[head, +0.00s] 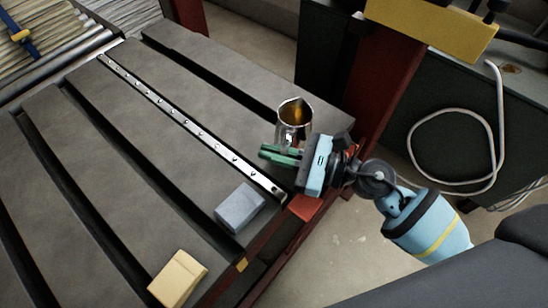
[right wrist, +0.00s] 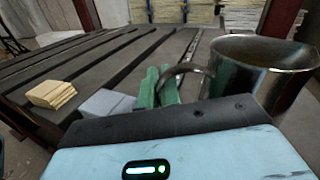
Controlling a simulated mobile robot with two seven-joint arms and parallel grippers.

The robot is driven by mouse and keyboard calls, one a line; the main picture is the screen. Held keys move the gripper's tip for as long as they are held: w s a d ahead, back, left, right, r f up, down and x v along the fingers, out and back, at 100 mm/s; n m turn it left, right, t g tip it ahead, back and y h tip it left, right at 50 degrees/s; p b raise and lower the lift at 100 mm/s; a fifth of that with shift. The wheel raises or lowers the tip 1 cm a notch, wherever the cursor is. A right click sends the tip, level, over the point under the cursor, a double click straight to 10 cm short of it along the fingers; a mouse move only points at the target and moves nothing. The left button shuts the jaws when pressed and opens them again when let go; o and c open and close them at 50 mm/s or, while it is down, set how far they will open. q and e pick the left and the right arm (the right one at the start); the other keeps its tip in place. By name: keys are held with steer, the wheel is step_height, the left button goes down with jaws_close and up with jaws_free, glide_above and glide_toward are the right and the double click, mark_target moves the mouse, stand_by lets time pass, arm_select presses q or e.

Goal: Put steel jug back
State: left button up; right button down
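The steel jug (head: 294,122) is a shiny open-topped metal cup with a curved handle, near the right edge of the grey slatted table (head: 130,130). It looks about upright; whether its base touches the table is hidden. My right gripper (head: 277,155) is right beside the jug, in front of it in the head view. In the right wrist view the jug (right wrist: 255,75) is at the right, and its handle loops to the green fingers (right wrist: 159,88). The fingers are close together with the handle seemingly between them. My left gripper is out of view.
A blue-grey block (head: 240,207) and a yellowish block (head: 178,278) lie near the table's front edge. A perforated metal strip (head: 185,120) crosses the table. Dark slots separate the slats. A red post (head: 393,85) stands right of the jug. The table's left part is clear.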

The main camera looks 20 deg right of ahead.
steer(key=shift+f+b, duration=0.4)
steer(key=shift+f, duration=0.65)
steer(key=shift+f, duration=0.15)
steer(key=shift+f, duration=0.1)
steer(key=c, duration=1.6)
jaws_free()
steer(key=shift+s+d+r, duration=0.15)
steer(key=shift+r, duration=0.05)
steer(key=v, duration=1.1)
steer(key=shift+d, duration=0.35)
steer(key=shift+s, duration=0.2)
